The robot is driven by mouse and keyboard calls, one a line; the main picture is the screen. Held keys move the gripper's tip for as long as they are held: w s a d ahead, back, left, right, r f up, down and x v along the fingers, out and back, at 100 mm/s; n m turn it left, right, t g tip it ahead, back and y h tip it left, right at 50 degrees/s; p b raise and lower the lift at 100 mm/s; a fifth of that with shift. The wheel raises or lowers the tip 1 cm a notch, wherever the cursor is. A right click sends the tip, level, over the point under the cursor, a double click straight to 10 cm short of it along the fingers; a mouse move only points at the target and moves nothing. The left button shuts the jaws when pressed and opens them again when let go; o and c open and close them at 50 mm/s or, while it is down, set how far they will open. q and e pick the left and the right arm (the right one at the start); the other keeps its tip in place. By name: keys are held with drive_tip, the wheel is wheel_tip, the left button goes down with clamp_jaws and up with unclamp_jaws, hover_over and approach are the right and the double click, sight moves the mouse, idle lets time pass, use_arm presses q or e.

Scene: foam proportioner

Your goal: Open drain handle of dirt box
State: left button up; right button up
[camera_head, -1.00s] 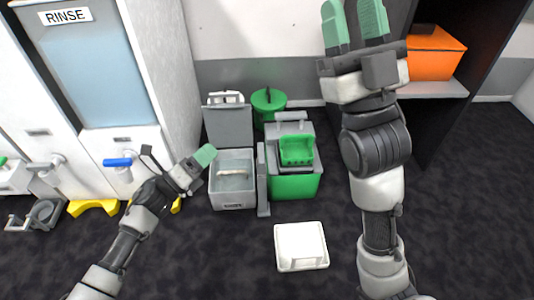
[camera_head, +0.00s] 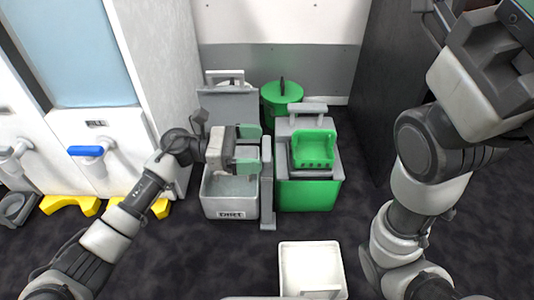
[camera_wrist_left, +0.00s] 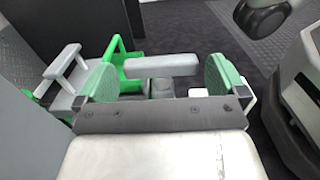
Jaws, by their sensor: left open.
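The grey dirt box (camera_head: 230,207), with a label on its front, stands open on the floor with its lid (camera_head: 228,110) tipped up behind. An upright grey bar, which looks like the drain handle (camera_head: 266,185), stands at its right side. My left gripper (camera_head: 248,150) is open above the box, fingers pointing right toward the bar's top. In the left wrist view, the bar's top (camera_wrist_left: 160,66) shows between the two green fingertips, with gaps on both sides; I cannot tell if it lies fully between them. My right gripper is mostly cut off at the upper right; its fingertips are hidden.
A green and grey box (camera_head: 308,193) stands just right of the bar. A green lidded bin (camera_head: 281,96) is behind. A white tray (camera_head: 312,255) lies in front. A cabinet with a blue-handled tap (camera_head: 88,151) and yellow feet (camera_head: 70,204) is at left.

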sight(267, 148)
use_arm(q)
drive_tip(key=shift+d+f+b, duration=0.15)
drive_tip(key=shift+d+b, duration=0.3)
drive_tip(key=shift+d, duration=1.2)
